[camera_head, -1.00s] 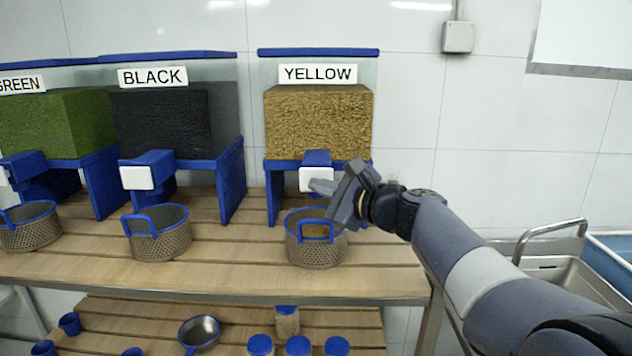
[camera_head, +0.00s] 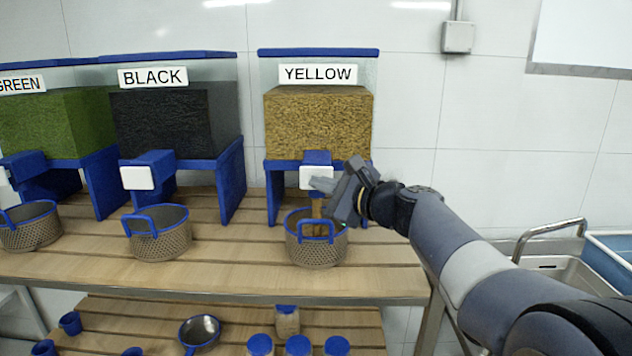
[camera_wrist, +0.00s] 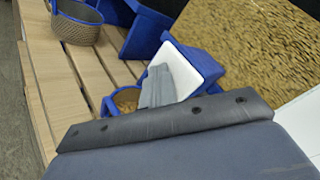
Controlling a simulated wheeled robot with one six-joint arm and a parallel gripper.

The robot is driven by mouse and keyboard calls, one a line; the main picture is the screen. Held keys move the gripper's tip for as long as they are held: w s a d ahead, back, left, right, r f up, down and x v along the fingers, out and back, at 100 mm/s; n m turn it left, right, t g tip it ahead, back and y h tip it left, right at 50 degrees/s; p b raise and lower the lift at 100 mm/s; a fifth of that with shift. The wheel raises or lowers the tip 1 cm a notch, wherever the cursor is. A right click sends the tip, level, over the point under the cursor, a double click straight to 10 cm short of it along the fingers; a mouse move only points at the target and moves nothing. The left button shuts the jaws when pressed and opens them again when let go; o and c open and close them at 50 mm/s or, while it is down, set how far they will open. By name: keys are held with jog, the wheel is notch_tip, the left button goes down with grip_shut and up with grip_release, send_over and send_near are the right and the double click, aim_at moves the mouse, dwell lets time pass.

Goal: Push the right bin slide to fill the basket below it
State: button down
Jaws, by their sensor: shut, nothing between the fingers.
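The right bin (camera_head: 318,122), labelled YELLOW, holds yellow-brown grains behind clear walls. Its slide (camera_head: 306,174) has a white front plate under the bin; the plate also shows in the wrist view (camera_wrist: 188,60). My gripper (camera_head: 322,186) is shut and empty, its fingertips at the white plate and seeming to touch it. In the wrist view the grey fingers (camera_wrist: 157,88) cover part of the plate. A metal mesh basket (camera_head: 316,250) with a blue rim and handle stands below. A yellow-brown stream (camera_head: 317,208) falls into it, and grains show inside it in the wrist view.
The BLACK bin (camera_head: 162,124) and GREEN bin (camera_head: 58,122) stand to the left, each with a basket below. The wooden shelf (camera_head: 225,272) is clear in front. A metal cart (camera_head: 560,262) stands at the right.

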dwell(0.4)
jog(key=shift+s+b, duration=0.5)
jog(key=shift+s, duration=0.8)
jog(key=s+b, duration=0.1)
jog(key=s, duration=0.4)
jog(key=shift+a, duration=0.1)
jog(key=shift+w, duration=0.15)
jog(key=shift+s+a, duration=0.1)
jog(key=shift+s, duration=2)
